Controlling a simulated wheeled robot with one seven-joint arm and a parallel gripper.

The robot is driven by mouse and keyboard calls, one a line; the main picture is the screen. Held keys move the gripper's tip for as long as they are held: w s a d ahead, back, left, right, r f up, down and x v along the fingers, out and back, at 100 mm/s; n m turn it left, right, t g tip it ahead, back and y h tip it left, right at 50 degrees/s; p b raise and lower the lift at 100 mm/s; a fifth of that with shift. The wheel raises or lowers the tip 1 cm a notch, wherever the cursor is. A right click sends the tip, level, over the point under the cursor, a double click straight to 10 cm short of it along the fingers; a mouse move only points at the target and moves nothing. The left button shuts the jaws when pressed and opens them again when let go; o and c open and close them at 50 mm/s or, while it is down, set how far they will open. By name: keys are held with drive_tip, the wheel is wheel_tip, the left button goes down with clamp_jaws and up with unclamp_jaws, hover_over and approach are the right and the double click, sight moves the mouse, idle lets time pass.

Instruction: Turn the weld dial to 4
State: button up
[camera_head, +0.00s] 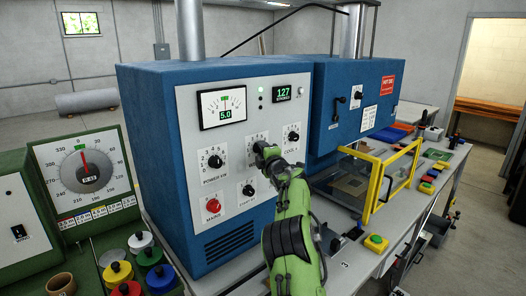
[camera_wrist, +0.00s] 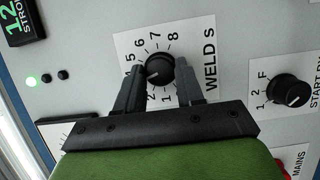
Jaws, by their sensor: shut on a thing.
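The weld dial is a black knob (camera_wrist: 160,68) on a white plate marked "WELD s" in the wrist view. A pale pointer mark on the knob seems to face lower left in this view, toward the hidden numbers. My gripper (camera_wrist: 160,78) is shut on the knob, one finger on each side. In the head view my gripper (camera_head: 267,155) is at the blue cabinet's front panel and covers most of the dial.
The START dial (camera_wrist: 289,92) sits right of the weld dial in the wrist view. In the head view, the POWER dial (camera_head: 215,162), the red MAINS knob (camera_head: 213,206) and the COOL dial (camera_head: 293,136) are close by. A yellow-framed guard (camera_head: 376,185) stands right of my arm.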

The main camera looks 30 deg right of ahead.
drive_tip(key=shift+r+m+g+y+p, duration=0.1)
drive_tip(key=shift+m+g+y+p, duration=0.3)
drive_tip(key=shift+m+p, duration=0.8)
drive_tip(key=shift+m, duration=0.3)
drive_tip(key=o, duration=1)
drive_tip(key=shift+o, duration=0.2)
drive_tip(key=b+v, duration=0.8)
drive_tip(key=v, duration=0.7)
drive_tip(key=shift+s+r, duration=0.2)
drive_tip(key=shift+s, duration=0.1)
